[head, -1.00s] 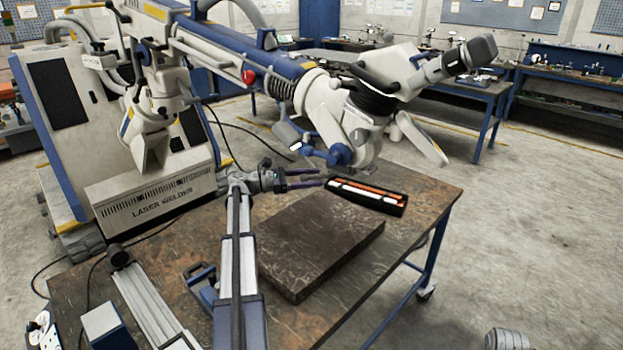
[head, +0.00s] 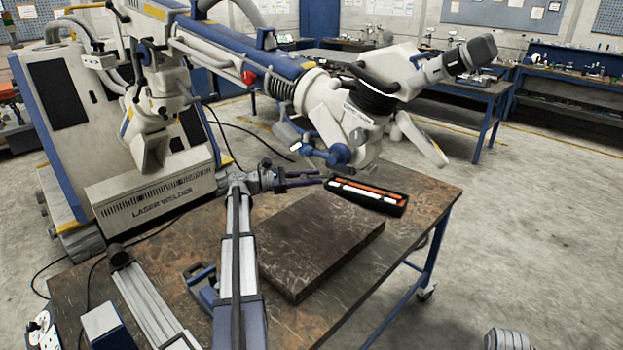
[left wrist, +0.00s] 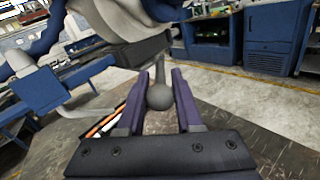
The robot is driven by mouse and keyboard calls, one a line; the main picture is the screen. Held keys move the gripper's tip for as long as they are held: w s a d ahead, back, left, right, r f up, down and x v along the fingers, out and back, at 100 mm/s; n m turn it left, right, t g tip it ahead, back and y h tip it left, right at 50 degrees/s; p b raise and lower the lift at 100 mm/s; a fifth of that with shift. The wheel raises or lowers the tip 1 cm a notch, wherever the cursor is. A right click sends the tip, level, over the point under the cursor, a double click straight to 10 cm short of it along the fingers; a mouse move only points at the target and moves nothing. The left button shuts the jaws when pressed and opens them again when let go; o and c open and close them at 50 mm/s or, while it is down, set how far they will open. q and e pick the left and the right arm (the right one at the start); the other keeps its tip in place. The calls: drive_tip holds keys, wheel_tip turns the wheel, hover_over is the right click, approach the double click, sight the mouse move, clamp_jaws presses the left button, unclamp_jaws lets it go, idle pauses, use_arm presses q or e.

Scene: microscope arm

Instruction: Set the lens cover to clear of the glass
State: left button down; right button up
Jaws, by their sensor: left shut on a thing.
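The white microscope head (head: 345,120) hangs from its arm over the table. In the left wrist view, a grey ball knob (left wrist: 160,96) on a short stem hangs below the microscope's underside. My left gripper (head: 322,179) is under the microscope head, its fingers pointing right. Its purple fingers (left wrist: 160,72) are shut on the ball knob, one on each side. I cannot make out the lens cover plate or the glass; the knob looks like its handle. My right gripper is not in view.
A black tray (head: 368,208) with orange and white sticks lies on the table near the fingertips. A dark slab (head: 320,240) lies in the middle of the worn table (head: 420,200). The laser welder cabinet (head: 150,200) stands behind at the left.

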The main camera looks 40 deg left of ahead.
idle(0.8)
use_arm(q)
drive_tip(key=d+n+y, duration=0.4)
drive_tip(key=n+y, duration=0.4)
drive_tip(key=y, duration=0.4)
drive_tip(key=d+n+y, duration=0.5)
drive_tip(key=n+y, duration=0.4)
drive_tip(key=y, duration=0.3)
drive_tip(key=shift+w+g+y, duration=0.25)
drive_tip(key=shift+g+y, duration=0.05)
drive_tip(key=shift+g, duration=0.1)
drive_tip(key=c, duration=0.7)
unclamp_jaws()
drive_tip(key=shift+s, duration=0.1)
